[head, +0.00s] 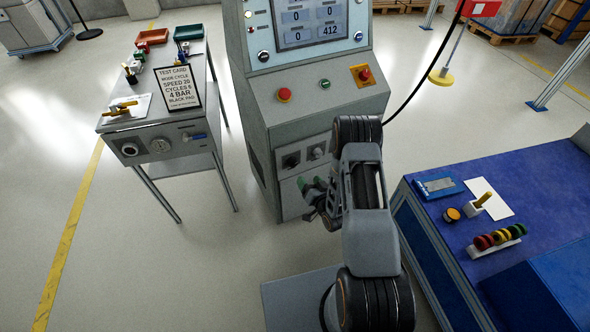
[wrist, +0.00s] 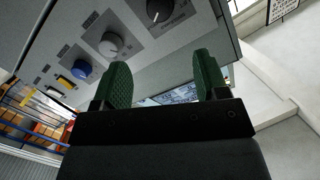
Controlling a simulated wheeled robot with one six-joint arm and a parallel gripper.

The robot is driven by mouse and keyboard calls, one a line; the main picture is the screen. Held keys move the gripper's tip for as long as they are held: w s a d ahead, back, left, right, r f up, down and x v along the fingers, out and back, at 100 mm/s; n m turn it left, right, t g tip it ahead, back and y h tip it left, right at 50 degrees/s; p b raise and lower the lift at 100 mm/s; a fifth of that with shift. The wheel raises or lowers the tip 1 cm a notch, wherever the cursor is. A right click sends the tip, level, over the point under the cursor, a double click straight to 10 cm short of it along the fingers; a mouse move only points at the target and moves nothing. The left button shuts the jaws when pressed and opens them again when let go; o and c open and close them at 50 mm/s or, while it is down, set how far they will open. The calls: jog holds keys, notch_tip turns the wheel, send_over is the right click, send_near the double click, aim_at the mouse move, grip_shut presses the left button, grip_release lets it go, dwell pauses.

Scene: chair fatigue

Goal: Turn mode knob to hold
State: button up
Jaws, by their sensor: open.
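A grey machine cabinet (head: 300,118) stands in front of me, with controls on its lower front panel. In the wrist view a black knob (wrist: 160,9) sits on a dark plate at the top, and a grey knob (wrist: 110,45) sits on another plate to its lower left. Their labels are too small to read, so I cannot tell which one is the mode knob. My gripper (head: 311,184) is at the lower front of the cabinet, below the knobs in the head view. Its green fingers (wrist: 162,60) are apart with nothing between them, clear of both knobs.
A blue button (wrist: 81,69) and a yellow switch (wrist: 66,83) lie further along the panel. A test card (head: 178,88) stands on the left table. A blue bench (head: 535,195) is at right. Floor between is clear.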

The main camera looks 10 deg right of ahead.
aim_at(294, 165)
jog(key=shift+m+t, duration=0.5)
jog(key=shift+t, duration=0.2)
jog(key=w+a+f, duration=0.1)
jog(key=w, duration=0.2)
jog(key=w+a, duration=0.1)
jog(key=w, duration=0.3)
jog(key=w+a+f, duration=0.1)
jog(key=w, duration=0.2)
jog(key=shift+w+f, duration=0.35)
jog(key=shift+w, duration=0.05)
jog(key=c, duration=0.9)
